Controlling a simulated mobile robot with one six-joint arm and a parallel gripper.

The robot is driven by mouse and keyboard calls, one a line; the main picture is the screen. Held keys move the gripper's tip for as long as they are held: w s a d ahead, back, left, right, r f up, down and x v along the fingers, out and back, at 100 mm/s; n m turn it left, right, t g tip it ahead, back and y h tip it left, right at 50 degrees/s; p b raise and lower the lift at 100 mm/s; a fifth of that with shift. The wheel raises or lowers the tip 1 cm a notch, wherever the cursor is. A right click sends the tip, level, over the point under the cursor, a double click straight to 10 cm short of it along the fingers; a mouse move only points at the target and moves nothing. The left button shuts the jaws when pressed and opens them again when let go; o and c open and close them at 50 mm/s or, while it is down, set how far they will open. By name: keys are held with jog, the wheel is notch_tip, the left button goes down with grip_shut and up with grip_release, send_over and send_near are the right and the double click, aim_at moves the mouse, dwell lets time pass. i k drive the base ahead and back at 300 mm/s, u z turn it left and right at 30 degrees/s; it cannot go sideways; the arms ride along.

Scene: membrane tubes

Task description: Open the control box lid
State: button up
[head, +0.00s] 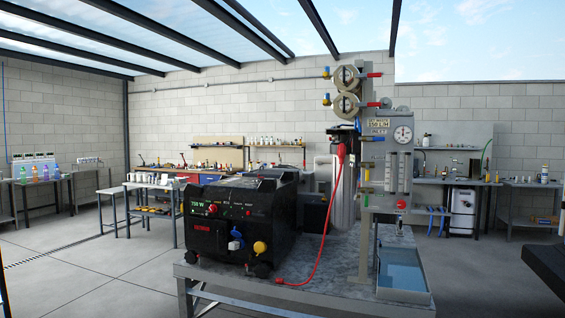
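A grey upright panel unit (402,122) with a round dial gauge stands at the right of the workbench. Vertical tube-like meters (398,170) sit below the gauge. A black power unit (238,222) marked 750 W stands on the left of the bench, with knobs and a blue and a yellow fitting on its front. No part is clearly marked as the control box, and I cannot make out a separate lid or whether one is open. My gripper is not in view.
The grey workbench (335,262) carries both units. A red cable (322,245) runs across its top. A tray of blue liquid (402,272) sits at its right end. A dark object (548,255) cuts in at the right edge. Floor at left is clear.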

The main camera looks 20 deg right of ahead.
aim_at(320, 159)
jog(key=u, duration=0.05)
jog(key=k, duration=0.95)
jog(key=z, duration=1.7)
jog(key=i, duration=8.15)
